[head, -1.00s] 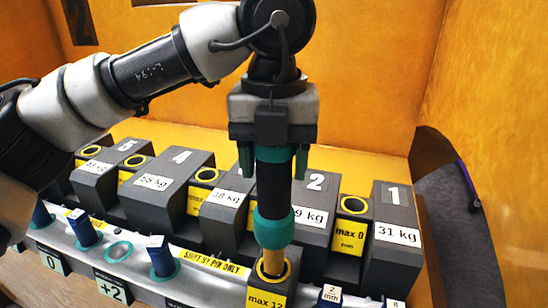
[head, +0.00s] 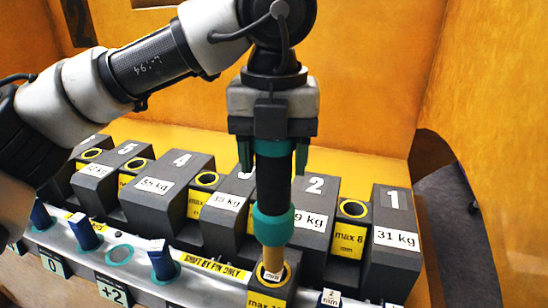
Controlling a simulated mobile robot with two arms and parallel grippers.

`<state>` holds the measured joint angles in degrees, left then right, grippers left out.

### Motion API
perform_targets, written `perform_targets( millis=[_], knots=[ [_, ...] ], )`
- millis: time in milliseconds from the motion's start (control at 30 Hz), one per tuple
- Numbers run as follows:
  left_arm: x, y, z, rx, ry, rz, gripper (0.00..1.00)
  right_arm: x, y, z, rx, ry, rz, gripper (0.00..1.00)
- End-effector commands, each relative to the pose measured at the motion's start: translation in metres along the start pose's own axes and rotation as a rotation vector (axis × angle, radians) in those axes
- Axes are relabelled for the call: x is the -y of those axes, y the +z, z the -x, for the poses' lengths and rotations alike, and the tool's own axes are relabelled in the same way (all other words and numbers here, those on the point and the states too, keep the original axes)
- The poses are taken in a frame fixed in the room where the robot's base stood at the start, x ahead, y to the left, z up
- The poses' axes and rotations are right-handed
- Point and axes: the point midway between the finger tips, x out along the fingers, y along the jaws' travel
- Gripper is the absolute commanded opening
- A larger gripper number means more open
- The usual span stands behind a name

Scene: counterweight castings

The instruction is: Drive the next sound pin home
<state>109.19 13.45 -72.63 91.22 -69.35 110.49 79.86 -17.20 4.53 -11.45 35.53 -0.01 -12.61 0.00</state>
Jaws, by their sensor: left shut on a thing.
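My left gripper (head: 273,152) hangs pointing down at the middle of the view, its teal fingers shut on an upright dark tool (head: 271,190). The tool has a teal collar and a tan lower tip (head: 272,260). The tip stands at the yellow-ringed hole of a block marked "max 12" (head: 266,301). A small label ending in "mm" shows right under the tip, perhaps on a pin. I cannot tell whether tip and pin touch. Several blue pins stand in the front rail, among them one pin (head: 162,262) and another (head: 87,233). My right gripper is not in view.
Dark numbered castings stand in a row behind, including casting 1 (head: 393,247), casting 2 (head: 316,215) and casting 4 (head: 160,205). A yellow-ringed "max 8" socket (head: 350,238) sits between 1 and 2. The pale rail (head: 200,283) has an empty teal-ringed hole (head: 119,255).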

Motion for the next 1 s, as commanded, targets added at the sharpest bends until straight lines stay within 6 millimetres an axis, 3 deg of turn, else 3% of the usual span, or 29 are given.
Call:
perform_targets(
  millis=[33, 533, 1000],
  knots=[
    [0.0, 0.0, 0.014, 0.003, -0.003, 0.0, 0.0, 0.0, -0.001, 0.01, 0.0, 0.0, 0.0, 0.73],
    [0.0, 0.0, 0.075, 0.003, -0.003, 0.0, 0.0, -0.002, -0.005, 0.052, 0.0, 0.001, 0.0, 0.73],
    [-0.001, 0.002, 0.074, 0.002, -0.003, -0.017, 0.0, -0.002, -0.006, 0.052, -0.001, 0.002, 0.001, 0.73]
  ],
)
